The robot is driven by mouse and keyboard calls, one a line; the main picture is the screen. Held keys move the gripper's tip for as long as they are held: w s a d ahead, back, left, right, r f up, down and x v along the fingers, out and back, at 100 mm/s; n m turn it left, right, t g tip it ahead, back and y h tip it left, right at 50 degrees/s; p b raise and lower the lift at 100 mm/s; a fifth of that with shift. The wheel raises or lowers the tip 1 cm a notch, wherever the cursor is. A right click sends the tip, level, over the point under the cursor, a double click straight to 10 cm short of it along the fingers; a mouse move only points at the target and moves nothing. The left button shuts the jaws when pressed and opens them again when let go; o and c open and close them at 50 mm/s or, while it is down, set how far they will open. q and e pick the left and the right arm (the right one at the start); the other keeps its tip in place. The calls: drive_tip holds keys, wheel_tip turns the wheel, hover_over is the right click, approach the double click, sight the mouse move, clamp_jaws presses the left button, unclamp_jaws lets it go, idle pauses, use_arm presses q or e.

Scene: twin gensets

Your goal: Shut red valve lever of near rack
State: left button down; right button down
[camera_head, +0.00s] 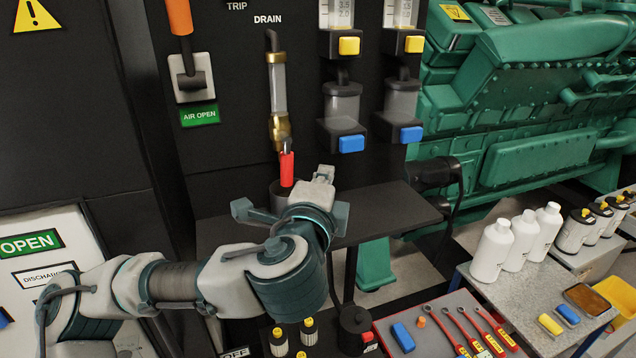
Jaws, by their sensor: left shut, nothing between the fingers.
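The red valve lever (287,168) hangs down, roughly in line with the pipe, below a brass valve (280,130) at the foot of the clear tube under the DRAIN label on the black rack. My left gripper (324,174) is in front of the rack, just right of the red lever in the picture. It looks shut and holds nothing. I cannot tell whether it touches the lever. My left arm and wrist hide part of the shelf and the cup under the lever. My right gripper is not in view.
An orange lever (180,16) sits above the AIR OPEN label. Clear bowls with blue knobs (351,144) hang right of the drain. A black shelf (385,212) juts out below. White bottles (492,250) and a tool tray (428,328) stand at lower right. A green engine (530,100) stands behind.

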sight(285, 161)
use_arm(q)
drive_tip(key=shift+w+a+p, duration=0.2)
drive_tip(key=shift+a+p, duration=0.15)
drive_tip(key=shift+a, duration=0.7)
drive_tip(key=shift+w+a+p, duration=0.2)
drive_tip(key=shift+a+p, duration=0.15)
drive_tip(key=shift+a, duration=0.65)
drive_tip(key=shift+w+d, duration=0.1)
drive_tip(key=shift+d, duration=0.05)
